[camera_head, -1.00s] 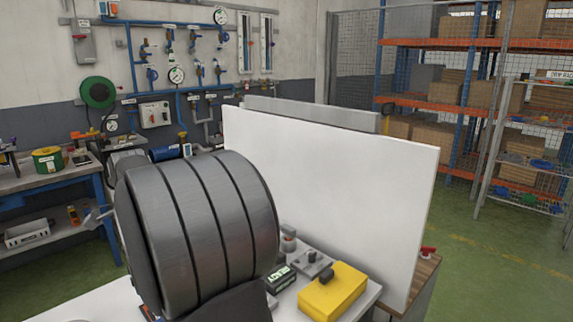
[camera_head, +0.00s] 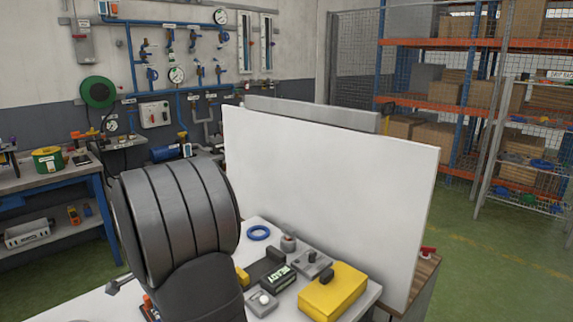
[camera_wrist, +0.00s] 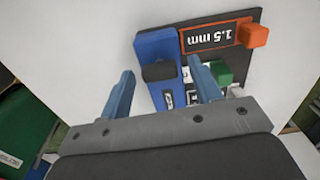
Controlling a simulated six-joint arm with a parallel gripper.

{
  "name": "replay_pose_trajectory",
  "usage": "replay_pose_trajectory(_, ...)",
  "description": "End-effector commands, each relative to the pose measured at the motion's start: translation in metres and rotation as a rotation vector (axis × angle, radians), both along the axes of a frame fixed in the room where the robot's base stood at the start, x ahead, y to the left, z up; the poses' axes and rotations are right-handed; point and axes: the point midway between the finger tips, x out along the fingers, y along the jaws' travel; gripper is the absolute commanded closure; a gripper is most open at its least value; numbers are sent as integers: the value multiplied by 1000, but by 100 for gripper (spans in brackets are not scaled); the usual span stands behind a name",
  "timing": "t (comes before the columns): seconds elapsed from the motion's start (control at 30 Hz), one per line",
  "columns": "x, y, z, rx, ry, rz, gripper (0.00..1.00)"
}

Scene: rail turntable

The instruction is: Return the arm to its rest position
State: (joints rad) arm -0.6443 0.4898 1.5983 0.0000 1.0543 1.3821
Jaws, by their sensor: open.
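My gripper (camera_wrist: 160,67) shows in the wrist view with its two blue-grey fingers spread apart and nothing gripped between them. Beyond the fingers are a blue block (camera_wrist: 157,60) with a dark knob and a black plate labelled 1.5 mm (camera_wrist: 218,36) with an orange block at its end. A small green block (camera_wrist: 221,73) sits beside the right finger. I cannot tell how far the fingers are from these things. In the head view my thick grey arm stands at the lower left and hides most of my gripper.
A white upright panel (camera_head: 330,190) stands behind the work table. On the table are a blue ring (camera_head: 259,233), a READY display (camera_head: 278,279), a yellow box (camera_head: 333,292) and a grey switch box (camera_head: 312,264). A workbench (camera_head: 50,185) stands at left.

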Motion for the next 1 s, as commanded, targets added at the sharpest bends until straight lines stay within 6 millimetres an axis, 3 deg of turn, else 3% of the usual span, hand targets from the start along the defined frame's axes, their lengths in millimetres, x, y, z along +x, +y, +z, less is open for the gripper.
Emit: replay_pose_trajectory(1.0, 0, 0, 1, 1, -1, 813, 42)
